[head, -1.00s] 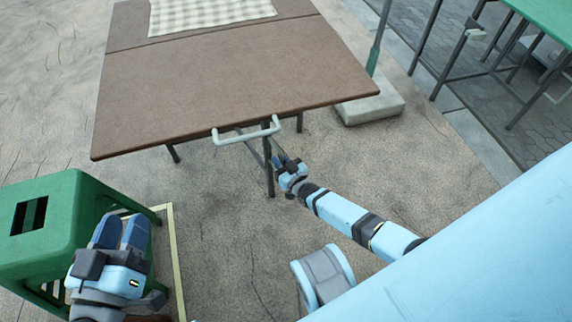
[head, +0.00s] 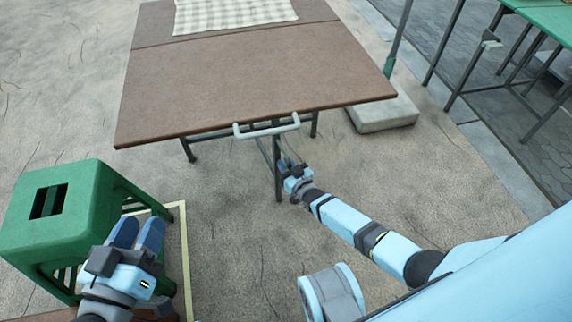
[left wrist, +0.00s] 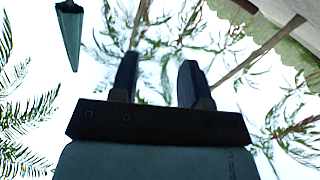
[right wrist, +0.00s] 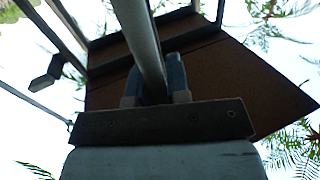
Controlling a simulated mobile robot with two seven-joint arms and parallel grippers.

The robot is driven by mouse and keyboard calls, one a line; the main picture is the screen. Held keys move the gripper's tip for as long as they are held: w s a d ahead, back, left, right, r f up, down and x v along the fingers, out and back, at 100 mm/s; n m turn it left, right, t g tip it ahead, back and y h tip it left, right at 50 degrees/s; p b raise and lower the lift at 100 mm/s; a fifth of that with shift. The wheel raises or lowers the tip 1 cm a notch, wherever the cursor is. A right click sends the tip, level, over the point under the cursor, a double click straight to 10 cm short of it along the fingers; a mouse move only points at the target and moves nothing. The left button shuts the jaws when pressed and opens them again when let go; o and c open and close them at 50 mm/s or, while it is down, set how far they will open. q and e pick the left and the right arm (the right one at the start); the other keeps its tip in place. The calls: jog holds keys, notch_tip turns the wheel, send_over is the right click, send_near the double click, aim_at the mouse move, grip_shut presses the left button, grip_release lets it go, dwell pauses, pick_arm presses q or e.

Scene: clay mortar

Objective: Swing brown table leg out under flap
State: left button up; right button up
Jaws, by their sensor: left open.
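The brown folding table (head: 250,75) stands ahead, its near flap spread flat, with a pale handle bar (head: 267,129) at the front edge. My right gripper (head: 286,168) is at this leg. In the right wrist view, its fingers (right wrist: 154,88) lie on both sides of the leg's bar (right wrist: 136,35), closed on it, with the brown underside of the top above. My left gripper (head: 137,235) is open and empty beside the green stool; the left wrist view shows its fingers (left wrist: 160,80) apart.
The green stool (head: 70,205) is at the left, close to my left gripper. A checked cloth (head: 235,14) lies on the table's far part. A concrete block with a pole (head: 385,110) stands right of the table. A green table (head: 545,18) is at the far right.

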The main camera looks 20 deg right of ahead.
jog(key=o, duration=0.4)
jog(key=shift+c, duration=0.2)
pick_arm(q)
jog(key=shift+a+r+t+p, duration=0.15)
jog(key=shift+r+t+p, duration=0.4)
jog(key=shift+r+p, duration=0.6)
jog(key=shift+a+r+t+p, duration=0.1)
jog(key=shift+r+t+p, duration=0.55)
jog(key=shift+r, duration=0.85)
pick_arm(e)
jog(key=s+d, duration=0.1)
jog(key=s, duration=0.6)
jog(key=shift+s+d, duration=0.15)
